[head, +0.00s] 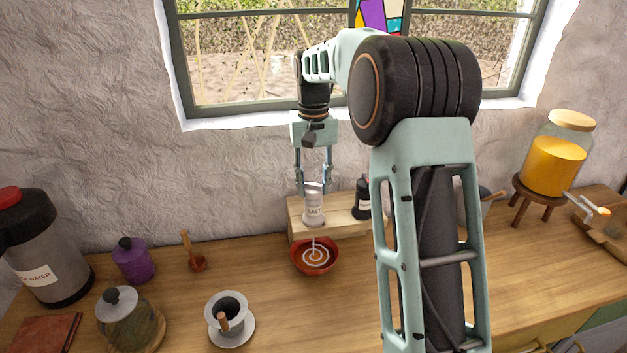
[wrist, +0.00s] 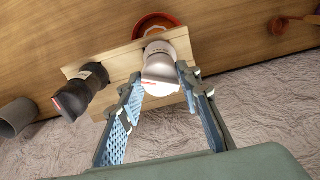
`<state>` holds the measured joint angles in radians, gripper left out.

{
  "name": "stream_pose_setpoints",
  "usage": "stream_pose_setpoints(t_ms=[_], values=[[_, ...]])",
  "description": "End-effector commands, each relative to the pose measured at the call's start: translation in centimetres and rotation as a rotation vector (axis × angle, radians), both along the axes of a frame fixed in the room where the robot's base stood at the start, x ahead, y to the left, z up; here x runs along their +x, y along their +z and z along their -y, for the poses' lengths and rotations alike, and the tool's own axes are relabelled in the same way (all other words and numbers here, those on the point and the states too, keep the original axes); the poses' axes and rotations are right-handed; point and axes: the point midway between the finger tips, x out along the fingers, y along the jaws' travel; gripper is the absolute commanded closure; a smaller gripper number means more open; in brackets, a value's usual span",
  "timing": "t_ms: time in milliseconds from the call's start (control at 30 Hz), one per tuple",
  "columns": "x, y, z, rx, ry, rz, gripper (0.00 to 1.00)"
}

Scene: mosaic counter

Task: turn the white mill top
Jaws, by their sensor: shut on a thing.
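The white mill (head: 314,212), labelled SALT, stands upright on a low wooden riser (head: 338,220) against the wall. My gripper (head: 313,187) comes down on it from above. Its fingers lie on both sides of the mill's top, shut on it. In the wrist view the white mill (wrist: 163,62) shows a pale rounded top with a small red mark, between my two blue-padded fingers (wrist: 160,84). The contact faces of the pads are partly hidden, and I cannot tell how far the top is turned.
A black mill (head: 362,200) stands close to the right on the same riser. A red bowl (head: 328,267) with a white spiral sits just in front. A purple jar (head: 132,262) and a cup (head: 228,308) on a saucer are to the left. My arm hides part of the counter.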

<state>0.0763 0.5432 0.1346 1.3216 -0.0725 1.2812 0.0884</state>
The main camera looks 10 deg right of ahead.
Motion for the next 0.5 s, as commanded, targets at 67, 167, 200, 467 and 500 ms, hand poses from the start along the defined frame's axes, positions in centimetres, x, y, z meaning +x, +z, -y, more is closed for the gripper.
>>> stream_pose_setpoints(t_ms=[67,167,200,467,500], values=[[-0.01,0.2,-0.05,-0.001,-0.072,0.0,0.93],[-0.03,0.18,-0.11,0.0,-0.168,-0.001,0.93],[-0.03,0.18,-0.06,0.0,-0.207,-0.001,0.93],[-0.01,0.16,-0.09,-0.001,-0.453,0.0,0.93],[-0.01,0.17,-0.12,0.0,-0.49,0.0,0.93]])
